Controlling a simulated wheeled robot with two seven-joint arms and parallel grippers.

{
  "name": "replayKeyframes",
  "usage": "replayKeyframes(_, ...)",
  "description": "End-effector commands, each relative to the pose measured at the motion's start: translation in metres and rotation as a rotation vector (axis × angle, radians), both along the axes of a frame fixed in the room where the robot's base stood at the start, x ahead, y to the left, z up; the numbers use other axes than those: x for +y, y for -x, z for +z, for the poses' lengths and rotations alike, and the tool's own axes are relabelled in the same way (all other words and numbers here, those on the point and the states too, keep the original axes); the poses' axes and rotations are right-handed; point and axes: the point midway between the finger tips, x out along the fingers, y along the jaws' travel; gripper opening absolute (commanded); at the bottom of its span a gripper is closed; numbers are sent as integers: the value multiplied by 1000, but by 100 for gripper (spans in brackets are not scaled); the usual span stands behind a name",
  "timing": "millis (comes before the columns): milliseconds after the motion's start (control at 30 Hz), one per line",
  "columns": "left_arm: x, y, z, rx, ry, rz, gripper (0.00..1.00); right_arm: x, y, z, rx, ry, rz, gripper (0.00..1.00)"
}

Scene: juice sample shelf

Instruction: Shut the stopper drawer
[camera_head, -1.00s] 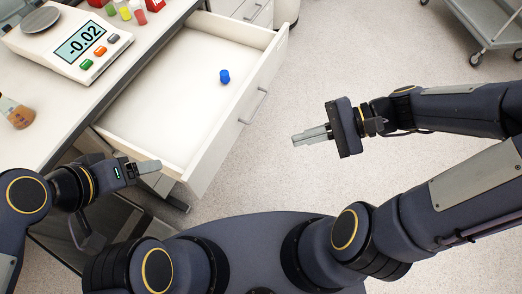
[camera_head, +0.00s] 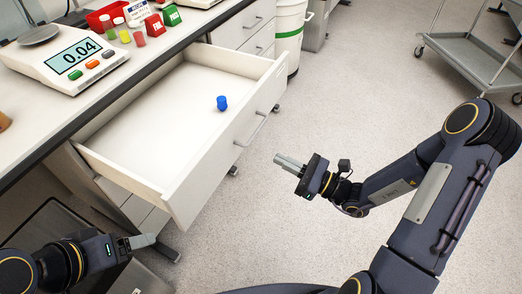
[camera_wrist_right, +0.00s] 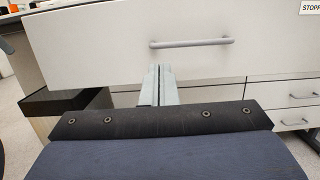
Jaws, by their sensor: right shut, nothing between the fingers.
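The stopper drawer (camera_head: 240,143) stands pulled out from the bench in the head view. A blue stopper (camera_head: 222,103) lies on its floor. My right gripper (camera_head: 279,160) is shut and empty, in front of and apart from the drawer's handle (camera_head: 259,128). In the right wrist view, the drawer front (camera_wrist_right: 90,45) fills the upper part, with its handle (camera_wrist_right: 190,43) just above my shut fingertips (camera_wrist_right: 158,70); a label partly reading "STOPP" is at the top right. My left gripper (camera_head: 150,240) is below the drawer's near corner; its finger gap does not show.
The bench top holds a scale (camera_head: 68,50) reading 0.04, a red tray (camera_head: 106,14) and small coloured vials. A white bin (camera_head: 289,40) stands behind the drawer, a grey cart (camera_head: 470,50) at the upper right. The floor before the drawer front is clear.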

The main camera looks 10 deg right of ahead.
Motion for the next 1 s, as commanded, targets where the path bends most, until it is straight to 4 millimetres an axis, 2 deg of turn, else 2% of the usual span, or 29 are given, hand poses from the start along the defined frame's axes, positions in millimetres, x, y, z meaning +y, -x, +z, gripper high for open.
replayKeyframes(33,0,0,-1,0,0,0,74,10,-6,2,-2,0,6,0)
replayKeyframes(200,0,0,-4,0,0,0,74,35,-24,8,-1,-1,5,0)
replayKeyframes(400,0,0,-5,0,0,0,74,52,-37,12,0,0,2,0)
replayKeyframes(1000,0,0,-4,0,0,0,74,55,-40,14,1,0,1,0)
